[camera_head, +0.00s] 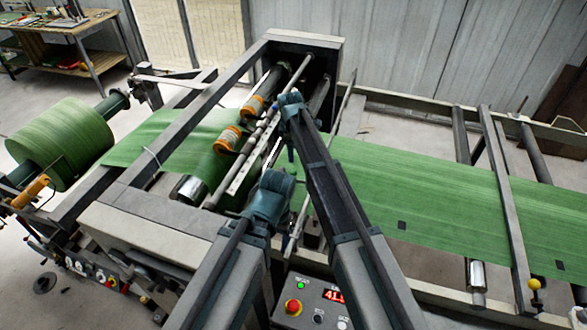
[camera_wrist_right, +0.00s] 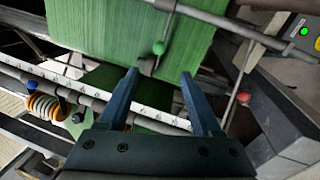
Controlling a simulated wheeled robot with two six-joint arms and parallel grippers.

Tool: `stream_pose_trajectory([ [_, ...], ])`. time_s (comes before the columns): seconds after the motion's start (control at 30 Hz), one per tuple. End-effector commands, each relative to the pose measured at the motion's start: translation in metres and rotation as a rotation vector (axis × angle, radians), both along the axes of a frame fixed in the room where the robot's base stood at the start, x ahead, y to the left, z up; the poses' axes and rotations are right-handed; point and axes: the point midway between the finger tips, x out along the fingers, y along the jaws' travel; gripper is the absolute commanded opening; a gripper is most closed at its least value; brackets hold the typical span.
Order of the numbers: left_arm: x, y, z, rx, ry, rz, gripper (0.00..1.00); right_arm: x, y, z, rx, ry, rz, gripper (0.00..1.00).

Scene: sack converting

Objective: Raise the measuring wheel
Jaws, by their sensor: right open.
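In the right wrist view my right gripper (camera_wrist_right: 160,73) is open, its two dark blue fingers apart with nothing clamped between them. A small lever with a green ball knob (camera_wrist_right: 159,48) shows just beyond the fingertips, in front of the green web (camera_wrist_right: 115,25). I cannot tell whether the fingers touch it. I cannot make out the measuring wheel with certainty. In the head view my right arm reaches over the machine, and its fingers are mostly hidden. My left arm comes in from below, but its gripper fingers are not visible.
Orange rollers (camera_head: 227,139) sit on a shaft by the web. A red knob (camera_wrist_right: 243,99) stands to the right. The control panel (camera_head: 315,301) and frame beams (camera_head: 507,205) border the arms. A green roll (camera_head: 60,143) is at left.

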Motion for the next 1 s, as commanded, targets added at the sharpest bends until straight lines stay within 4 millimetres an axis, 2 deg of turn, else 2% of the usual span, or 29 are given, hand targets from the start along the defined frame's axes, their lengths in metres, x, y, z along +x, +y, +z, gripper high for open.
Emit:
stream_pose_trajectory([
  [0.27, 0.0, 0.0, -0.003, 0.0, 0.0, 0.0, 0.71, 0.002, 0.001, -0.003, -0.003, -0.002, 0.015, 0.66],
  [0.47, 0.0, 0.0, -0.016, 0.0, -0.001, 0.001, 0.71, 0.005, 0.001, -0.016, -0.003, -0.002, 0.014, 0.66],
  [1.0, 0.0, 0.0, -0.087, 0.001, -0.002, -0.005, 0.71, 0.018, -0.001, -0.087, -0.003, -0.002, 0.013, 0.66],
])
